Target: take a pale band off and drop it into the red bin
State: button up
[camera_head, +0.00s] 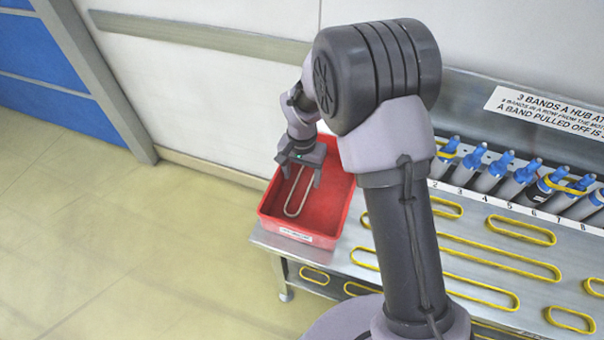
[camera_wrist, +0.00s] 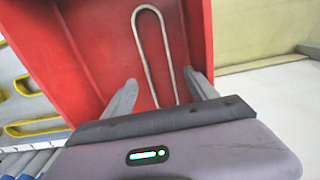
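The pale band (camera_head: 289,208) is a long narrow loop, seen against the inside of the red bin (camera_head: 346,205). My gripper (camera_head: 301,176) is over the bin, with its fingers spread apart. In the wrist view, the band (camera_wrist: 146,52) runs between and beyond my open fingers (camera_wrist: 163,92), and neither finger touches it there. Its near end is hidden behind my gripper body. I cannot tell whether the band lies flat on the floor of the red bin (camera_wrist: 85,45) or is just above it.
A metal bench (camera_head: 353,257) carries several yellow bands (camera_head: 520,230) to the right of the bin. Behind them stands a row of blue-tipped grey hubs (camera_head: 493,172), some with yellow bands around them. A wall is behind the bin; open floor (camera_head: 120,240) lies left.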

notch_tip(320, 180, up, 18)
jog(key=f+p, duration=0.1)
jog(key=p, duration=0.5)
jog(key=s+d+r+t+b, duration=0.2)
jog(key=s+d+r, duration=0.25)
jog(key=r, duration=0.35)
jog(key=s+d+r+t+y+b, duration=0.1)
jog(key=s+d+t, duration=0.1)
jog(key=s, duration=0.7)
jog(key=s+d+r+t+y+b, duration=0.1)
jog(key=s+d+r+b, duration=0.1)
jog(key=s, duration=0.8)
jog(key=shift+d+t, duration=0.4)
jog(key=shift+d, duration=0.35)
